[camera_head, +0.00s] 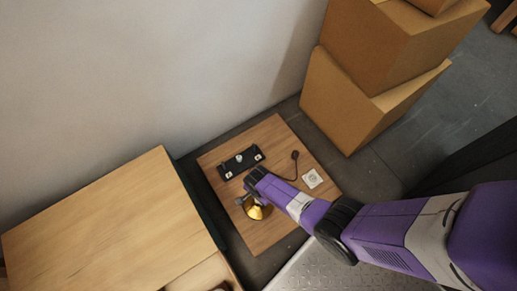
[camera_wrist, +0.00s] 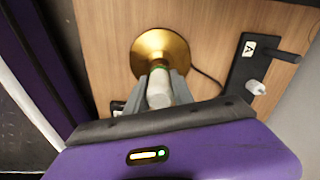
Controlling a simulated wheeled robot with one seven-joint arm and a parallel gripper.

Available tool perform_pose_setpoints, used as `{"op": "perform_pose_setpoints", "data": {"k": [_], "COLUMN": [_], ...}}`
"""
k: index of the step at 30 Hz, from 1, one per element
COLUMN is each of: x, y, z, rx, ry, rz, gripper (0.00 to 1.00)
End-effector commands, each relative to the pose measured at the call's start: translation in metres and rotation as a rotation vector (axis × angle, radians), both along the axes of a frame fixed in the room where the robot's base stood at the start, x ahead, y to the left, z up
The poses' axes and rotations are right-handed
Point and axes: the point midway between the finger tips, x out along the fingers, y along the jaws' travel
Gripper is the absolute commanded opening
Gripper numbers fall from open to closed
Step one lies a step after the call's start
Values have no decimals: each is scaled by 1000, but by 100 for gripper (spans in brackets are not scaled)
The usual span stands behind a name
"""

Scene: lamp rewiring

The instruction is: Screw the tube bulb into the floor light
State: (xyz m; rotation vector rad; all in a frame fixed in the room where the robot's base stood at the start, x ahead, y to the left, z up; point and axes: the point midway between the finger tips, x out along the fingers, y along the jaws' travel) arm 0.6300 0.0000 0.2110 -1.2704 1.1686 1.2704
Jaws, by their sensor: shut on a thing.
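The floor light has a round gold shade (camera_wrist: 150,48), and it also shows beside my wrist in the head view (camera_head: 259,211). My gripper (camera_wrist: 158,88) is shut on the white tube bulb (camera_wrist: 159,93). The bulb lines up with the middle of the gold shade, and its far end meets a small green-edged part there. I cannot tell how deep it sits or whether it is threaded. In the head view my gripper (camera_head: 252,180) hides the bulb.
A black holder (camera_head: 234,168) with a white piece lies on the wooden board (camera_head: 272,137); it also shows in the wrist view (camera_wrist: 240,75). A black cord and a white socket plate (camera_head: 312,178) lie to its right. A wooden cabinet (camera_head: 110,225) stands left, cardboard boxes (camera_head: 345,100) right.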

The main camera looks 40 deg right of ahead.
Motion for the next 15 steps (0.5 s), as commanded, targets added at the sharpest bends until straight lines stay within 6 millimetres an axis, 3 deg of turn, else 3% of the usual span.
{"op": "perform_pose_setpoints", "data": {"k": [7, 15], "x": [0, 0], "y": [0, 0], "z": [0, 0], "rx": [0, 0], "ry": [1, 1], "rz": [-202, -235], "gripper": [0, 0]}}
